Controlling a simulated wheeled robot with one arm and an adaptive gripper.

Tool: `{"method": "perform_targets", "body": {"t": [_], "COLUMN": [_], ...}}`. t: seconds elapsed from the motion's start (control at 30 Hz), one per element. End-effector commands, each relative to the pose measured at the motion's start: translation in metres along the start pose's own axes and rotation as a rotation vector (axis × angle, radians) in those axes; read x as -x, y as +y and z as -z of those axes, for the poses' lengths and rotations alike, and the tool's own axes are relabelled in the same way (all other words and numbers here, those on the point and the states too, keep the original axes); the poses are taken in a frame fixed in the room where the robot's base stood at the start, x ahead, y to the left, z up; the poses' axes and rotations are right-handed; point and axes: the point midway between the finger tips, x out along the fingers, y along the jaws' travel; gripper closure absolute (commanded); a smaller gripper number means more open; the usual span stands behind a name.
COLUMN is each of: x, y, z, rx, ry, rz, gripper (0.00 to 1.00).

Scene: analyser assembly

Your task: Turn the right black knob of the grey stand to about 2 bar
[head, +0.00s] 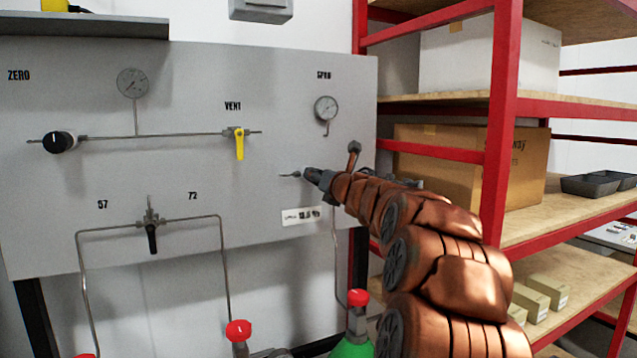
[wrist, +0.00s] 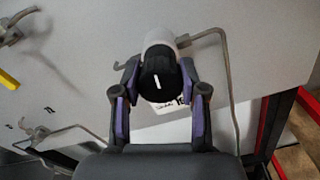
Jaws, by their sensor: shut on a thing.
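The right black knob (wrist: 158,82) shows in the wrist view, with a white line on its face that stands close to upright and a pale round body behind it. My gripper (wrist: 160,74) has one finger on each side of the knob and is shut on it. In the head view my gripper (head: 314,178) is at the right part of the grey stand (head: 190,85), below the right gauge (head: 326,109). The knob is hidden there behind my gripper and arm. The gauge's needle is too small to read.
A left black knob (head: 60,142), a left gauge (head: 132,82) and a yellow valve handle (head: 239,145) are on the stand. A black valve handle (head: 152,238) hangs lower. A red shelf rack (head: 497,120) with boxes stands close to the right of my arm.

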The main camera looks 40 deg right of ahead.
Motion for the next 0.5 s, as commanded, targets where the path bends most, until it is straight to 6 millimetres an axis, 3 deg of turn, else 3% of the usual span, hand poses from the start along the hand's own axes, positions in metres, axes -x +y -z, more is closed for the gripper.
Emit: {"method": "perform_targets", "body": {"t": [0.5], "x": [0.0002], "y": [0.0005], "z": [-0.0037], "rx": [-0.332], "ry": [0.000], "rz": [0.000], "gripper": [0.92]}}
